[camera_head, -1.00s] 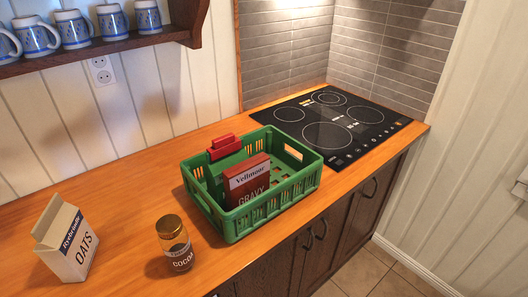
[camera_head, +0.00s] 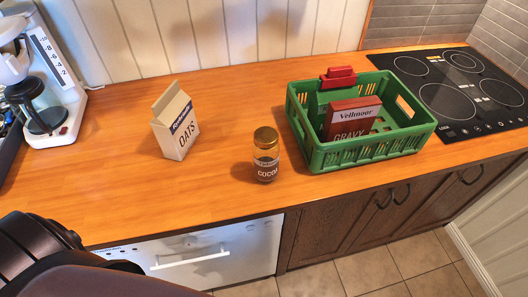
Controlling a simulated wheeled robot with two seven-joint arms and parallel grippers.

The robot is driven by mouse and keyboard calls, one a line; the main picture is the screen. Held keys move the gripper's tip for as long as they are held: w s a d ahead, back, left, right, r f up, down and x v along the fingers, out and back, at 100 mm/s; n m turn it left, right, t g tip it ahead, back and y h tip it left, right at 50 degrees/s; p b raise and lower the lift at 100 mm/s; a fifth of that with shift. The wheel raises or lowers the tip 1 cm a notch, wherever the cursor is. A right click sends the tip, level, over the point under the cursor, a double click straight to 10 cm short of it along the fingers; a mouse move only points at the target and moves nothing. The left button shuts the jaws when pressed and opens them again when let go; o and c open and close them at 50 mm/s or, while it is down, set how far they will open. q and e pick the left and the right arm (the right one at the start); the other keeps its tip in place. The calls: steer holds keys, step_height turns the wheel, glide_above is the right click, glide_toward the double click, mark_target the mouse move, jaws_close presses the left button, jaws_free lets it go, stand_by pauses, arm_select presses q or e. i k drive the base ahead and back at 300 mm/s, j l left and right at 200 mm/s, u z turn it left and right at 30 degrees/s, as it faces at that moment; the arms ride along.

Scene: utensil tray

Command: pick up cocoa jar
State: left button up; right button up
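The cocoa jar (camera_head: 266,156) stands upright on the wooden counter (camera_head: 225,196), near its front edge. It has a gold lid, a dark label marked COCOA and a see-through body. It stands apart from the oats carton on its left and the green crate on its right. A dark part of my own arm shows at the lower left, well away from the jar. Neither gripper's fingers are in view.
A green crate (camera_head: 376,155) holds a red gravy box (camera_head: 352,117) and another red-topped item. An oats carton (camera_head: 175,122) stands left of the jar. A coffee machine (camera_head: 42,85) is at far left, a black hob (camera_head: 462,92) at right. Counter around the jar is clear.

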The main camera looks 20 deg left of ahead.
mark_target(266, 161)
steer(key=k+l+u, duration=0.1)
steer(key=u, duration=0.3)
steer(key=k+u, duration=0.5)
steer(key=u, duration=0.25)
